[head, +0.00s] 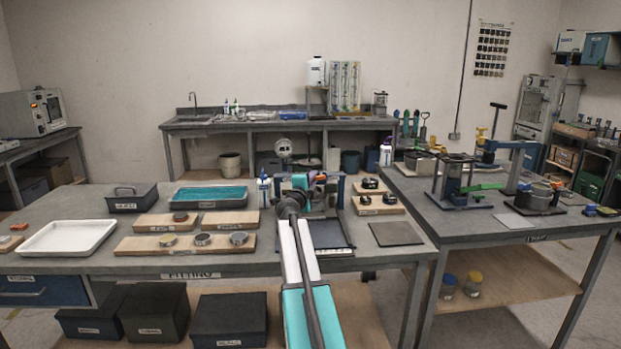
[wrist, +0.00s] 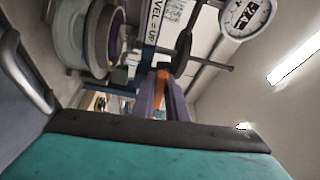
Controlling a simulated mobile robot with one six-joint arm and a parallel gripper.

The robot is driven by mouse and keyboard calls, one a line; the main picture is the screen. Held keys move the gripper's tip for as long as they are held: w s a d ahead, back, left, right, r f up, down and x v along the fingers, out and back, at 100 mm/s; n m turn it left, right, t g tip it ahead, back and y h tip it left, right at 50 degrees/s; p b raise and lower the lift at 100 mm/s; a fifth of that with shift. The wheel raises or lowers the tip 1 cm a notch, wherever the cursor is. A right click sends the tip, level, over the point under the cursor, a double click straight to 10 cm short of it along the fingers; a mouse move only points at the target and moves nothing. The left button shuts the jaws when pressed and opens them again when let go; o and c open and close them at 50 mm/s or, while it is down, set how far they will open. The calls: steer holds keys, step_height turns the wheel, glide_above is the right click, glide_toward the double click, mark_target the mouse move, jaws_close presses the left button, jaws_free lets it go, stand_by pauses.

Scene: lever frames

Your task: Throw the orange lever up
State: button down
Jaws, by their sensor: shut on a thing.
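The orange lever (wrist: 162,78) shows in the wrist view as a short orange bar between the two purple fingers of my gripper (wrist: 163,92). The fingers are closed on it, one on each side. Around it stands the lever frame, with a pale plate (wrist: 168,22) whose printed label ends in "UP" and a dark rod crossing it. In the head view my arm reaches forward to the frame at the back of the front bench. My gripper (head: 313,180) is small there, and the lever is too small or hidden to make out.
A round dial gauge (wrist: 246,17) is right of the frame, and a pale wheel-like part (wrist: 82,38) is at left. On the bench (head: 60,262) stand a teal tray (head: 209,196), a white tray (head: 68,238) and wooden boards with metal rings. A dark mat (head: 396,234) lies at right.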

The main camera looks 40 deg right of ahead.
steer(key=shift+r+m+p, duration=0.35)
steer(key=shift+m+p, duration=0.15)
steer(key=shift+p, duration=1.35)
steer(key=shift+f+p, duration=0.1)
steer(key=shift+p, duration=0.2)
steer(key=c, duration=1.8)
jaws_free()
steer(key=shift+o, duration=0.2)
steer(key=shift+a, duration=0.15)
steer(key=v, duration=1.3)
steer(key=shift+a+b, duration=0.25)
steer(key=shift+b, duration=0.15)
steer(key=shift+s, duration=0.1)
